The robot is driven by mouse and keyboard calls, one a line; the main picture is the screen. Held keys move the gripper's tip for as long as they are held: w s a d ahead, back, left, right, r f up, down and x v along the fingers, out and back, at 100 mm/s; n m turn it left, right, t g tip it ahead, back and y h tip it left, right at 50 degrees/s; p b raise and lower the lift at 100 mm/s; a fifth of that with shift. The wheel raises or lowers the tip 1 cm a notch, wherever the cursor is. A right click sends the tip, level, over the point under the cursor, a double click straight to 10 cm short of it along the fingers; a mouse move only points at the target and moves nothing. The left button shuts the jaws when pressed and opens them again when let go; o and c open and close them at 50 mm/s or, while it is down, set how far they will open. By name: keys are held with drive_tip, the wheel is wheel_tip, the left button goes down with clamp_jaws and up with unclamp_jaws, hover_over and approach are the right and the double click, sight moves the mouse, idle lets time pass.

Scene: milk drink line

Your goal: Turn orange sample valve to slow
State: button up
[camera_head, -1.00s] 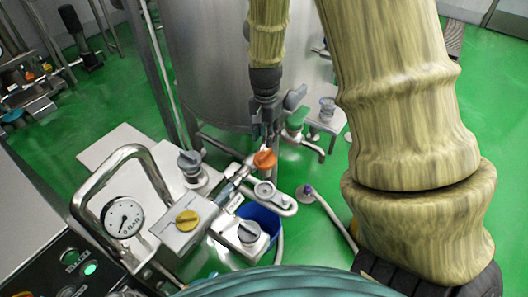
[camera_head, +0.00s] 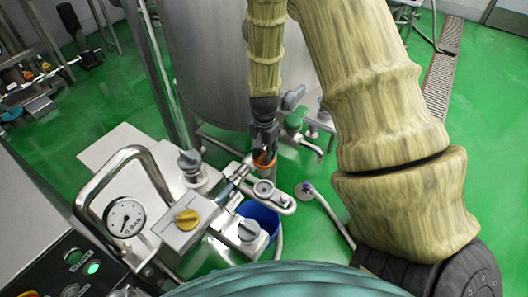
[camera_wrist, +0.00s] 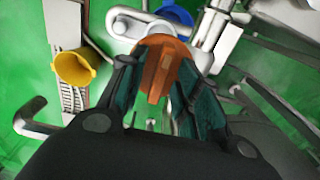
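The orange sample valve knob (camera_head: 264,165) sits on the metal pipework in front of the large tank. In the wrist view, the orange knob (camera_wrist: 165,58) shows a raised grip ridge pointing toward me. My gripper (camera_head: 263,157) points down at the knob and partly hides it in the head view. In the wrist view, my gripper (camera_wrist: 157,82) has its two dark green fingers apart, one on each side of the ridge. Gaps show beside the ridge, and I cannot tell whether either finger touches it.
A yellow knob (camera_head: 187,217), grey knobs and a pressure gauge (camera_head: 126,218) stand at the left, by a bent metal handle (camera_head: 84,190). A blue bucket (camera_head: 262,215) stands below the pipework. The steel tank (camera_head: 211,70) rises behind my gripper.

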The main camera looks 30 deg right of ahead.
clamp_jaws()
drive_tip(key=shift+n, duration=0.5)
drive_tip(key=shift+n+p, duration=0.65)
drive_tip(key=shift+n, duration=1.85)
unclamp_jaws()
